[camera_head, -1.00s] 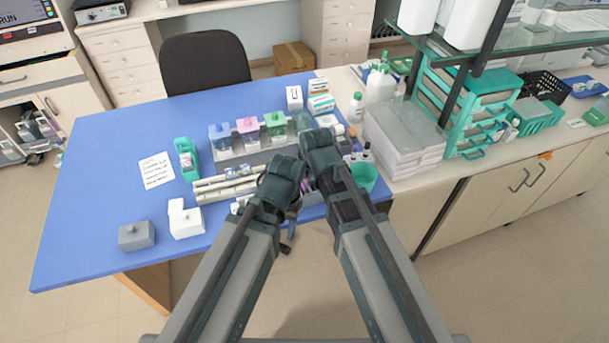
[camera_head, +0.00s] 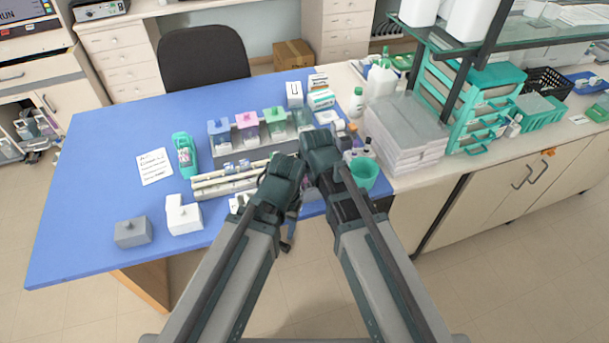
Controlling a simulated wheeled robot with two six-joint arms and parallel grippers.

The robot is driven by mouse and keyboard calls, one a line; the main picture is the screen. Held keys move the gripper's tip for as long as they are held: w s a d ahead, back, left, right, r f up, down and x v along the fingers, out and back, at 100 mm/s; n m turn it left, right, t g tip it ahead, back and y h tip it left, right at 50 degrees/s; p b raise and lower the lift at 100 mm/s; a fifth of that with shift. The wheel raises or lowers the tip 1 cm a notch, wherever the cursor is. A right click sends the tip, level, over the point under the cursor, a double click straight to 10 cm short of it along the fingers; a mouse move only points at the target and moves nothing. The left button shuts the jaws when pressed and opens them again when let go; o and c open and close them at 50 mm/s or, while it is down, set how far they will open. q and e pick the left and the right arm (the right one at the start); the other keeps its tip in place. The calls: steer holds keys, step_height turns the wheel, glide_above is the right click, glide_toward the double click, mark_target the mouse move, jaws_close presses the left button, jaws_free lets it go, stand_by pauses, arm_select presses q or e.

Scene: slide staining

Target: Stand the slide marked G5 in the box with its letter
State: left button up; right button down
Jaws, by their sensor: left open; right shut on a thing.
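My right gripper (camera_head: 316,140) is over the right part of the blue table, just in front of the row of staining jars. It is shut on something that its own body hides. My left gripper (camera_head: 287,165) is lower and close beside it, open. Its fingertips are hard to make out. I cannot read a G5 mark anywhere. A grey box (camera_head: 132,233) and a white box (camera_head: 183,216) stand at the table's front left; no letter is readable on either. A pale rack (camera_head: 222,183) lies left of my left gripper.
Jars with blue (camera_head: 219,134), pink (camera_head: 247,127) and green (camera_head: 274,122) tops stand in a row behind my grippers. A green cup (camera_head: 365,172) and a white bottle (camera_head: 357,102) are at the right. A written sheet (camera_head: 154,167) lies left. The far-left tabletop is clear.

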steer(key=shift+f+b, duration=0.3)
steer(key=c, duration=0.8)
jaws_free()
steer(key=shift+c, duration=0.2)
steer(key=shift+r, duration=0.1)
steer(key=p+v, duration=1.3)
steer(key=shift+s+r, duration=0.2)
steer(key=shift+r, duration=0.1)
steer(key=s+d+f+g+h+b, duration=0.2)
steer(key=s+d+f+g+b, duration=0.2)
steer(key=s+f+b, duration=0.4)
steer(key=s+f, duration=0.1)
steer(key=s, duration=0.2)
steer(key=shift+s+d+f+g+h, duration=0.25)
steer(key=shift+s+f+g+h, duration=0.05)
steer(key=shift+h, duration=0.1)
